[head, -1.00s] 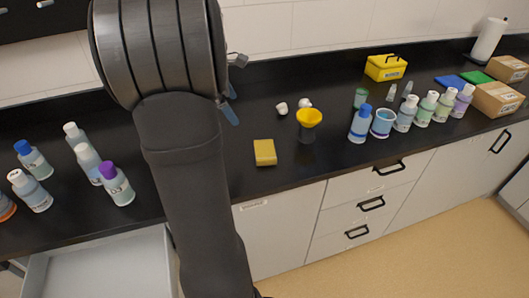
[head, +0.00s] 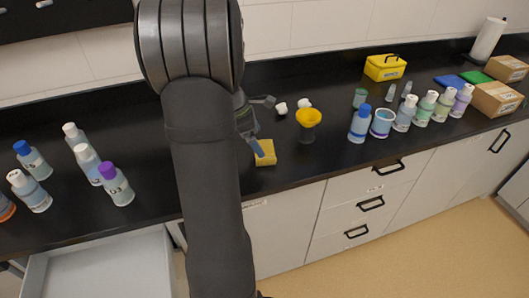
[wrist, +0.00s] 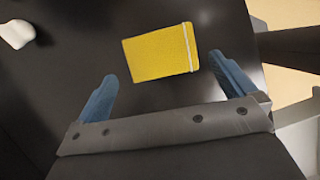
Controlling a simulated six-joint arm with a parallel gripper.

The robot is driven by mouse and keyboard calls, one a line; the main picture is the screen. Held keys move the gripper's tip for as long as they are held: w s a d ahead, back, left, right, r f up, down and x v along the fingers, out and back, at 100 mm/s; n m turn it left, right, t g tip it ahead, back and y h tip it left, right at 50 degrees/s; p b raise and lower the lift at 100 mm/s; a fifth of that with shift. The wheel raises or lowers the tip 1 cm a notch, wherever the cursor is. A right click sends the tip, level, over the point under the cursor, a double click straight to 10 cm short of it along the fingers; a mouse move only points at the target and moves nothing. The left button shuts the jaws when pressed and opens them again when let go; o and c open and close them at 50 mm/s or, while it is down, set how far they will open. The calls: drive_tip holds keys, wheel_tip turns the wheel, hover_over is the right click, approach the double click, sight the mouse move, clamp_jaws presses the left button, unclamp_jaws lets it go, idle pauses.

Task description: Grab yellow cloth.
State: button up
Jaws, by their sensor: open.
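The yellow cloth (head: 266,154) lies folded flat on the black counter, near its front edge. In the wrist view the cloth (wrist: 160,54) is a yellow rectangle with a pale stripe near its right edge. My gripper (wrist: 166,80) is open, with its two blue fingers spread to the left and right of the cloth's near side. Nothing is between the fingertips, and most of the cloth lies beyond them. In the head view a blue finger of my gripper (head: 257,148) overlaps the cloth's upper left corner. The rest of the gripper is partly hidden behind my arm.
Several bottles (head: 359,124) stand further right, others (head: 116,184) at left. An open drawer (head: 100,268) juts out at lower left. The counter around the cloth is clear.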

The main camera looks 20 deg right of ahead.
sight(265, 149)
drive_tip(key=x, duration=0.4)
drive_tip(key=shift+s+d+f, duration=0.1)
drive_tip(key=shift+d+f, duration=0.05)
drive_tip(key=shift+f, duration=0.2)
drive_tip(key=c, duration=0.7)
drive_tip(key=shift+r, duration=0.1)
